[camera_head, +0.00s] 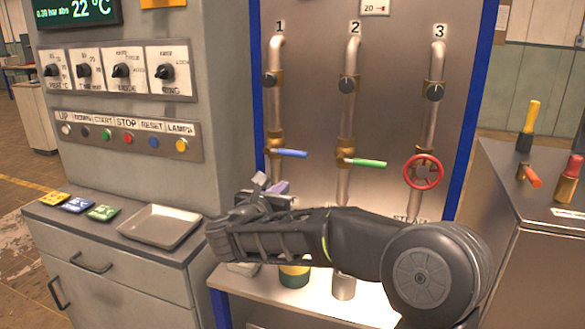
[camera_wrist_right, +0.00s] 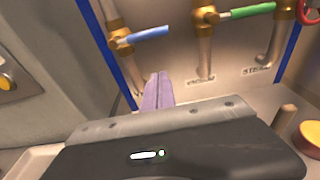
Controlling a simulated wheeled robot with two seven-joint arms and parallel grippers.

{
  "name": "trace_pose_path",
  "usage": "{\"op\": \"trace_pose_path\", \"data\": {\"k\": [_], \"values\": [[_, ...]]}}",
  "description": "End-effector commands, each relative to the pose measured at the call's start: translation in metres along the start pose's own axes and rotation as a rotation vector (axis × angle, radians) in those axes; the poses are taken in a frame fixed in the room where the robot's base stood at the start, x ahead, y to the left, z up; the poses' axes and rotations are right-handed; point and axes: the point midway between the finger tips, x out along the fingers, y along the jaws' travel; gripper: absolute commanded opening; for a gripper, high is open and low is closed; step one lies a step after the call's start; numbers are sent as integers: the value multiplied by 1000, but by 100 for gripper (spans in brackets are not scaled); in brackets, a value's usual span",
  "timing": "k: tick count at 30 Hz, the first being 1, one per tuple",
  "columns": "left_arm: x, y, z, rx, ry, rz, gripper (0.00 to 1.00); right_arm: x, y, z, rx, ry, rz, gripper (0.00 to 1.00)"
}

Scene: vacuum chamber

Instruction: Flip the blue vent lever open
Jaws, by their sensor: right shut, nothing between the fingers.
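The blue lever (camera_head: 290,153) sits on a brass valve on pipe 1 and sticks out to the right, roughly level, across the upright pipe. In the right wrist view the blue lever (camera_wrist_right: 148,34) is above and beyond my fingertips. My right gripper (camera_head: 280,188) is shut and empty, below the blue lever and apart from it. In the wrist view the pale purple fingers of my right gripper (camera_wrist_right: 158,80) are pressed together and point toward the panel. My left gripper is not in view.
A green lever (camera_head: 367,163) on pipe 2 and a red handwheel (camera_head: 424,171) on pipe 3 are to the right. A metal tray (camera_head: 160,226) lies on the left counter. A cabinet (camera_head: 540,230) stands at the far right.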

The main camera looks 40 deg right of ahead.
Motion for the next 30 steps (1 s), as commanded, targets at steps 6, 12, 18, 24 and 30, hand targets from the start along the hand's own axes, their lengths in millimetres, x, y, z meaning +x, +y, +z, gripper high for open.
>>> {"op": "trace_pose_path", "data": {"k": [6,12,18,24,30], "values": [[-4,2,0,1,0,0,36,14,-1,1,0,1,-3,0],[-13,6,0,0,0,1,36,45,-1,2,-1,2,-4,0],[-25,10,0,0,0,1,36,86,-1,2,-1,2,-3,0],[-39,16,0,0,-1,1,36,93,0,24,1,-2,0,0],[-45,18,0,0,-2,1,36,87,0,37,-1,0,0,0]]}}
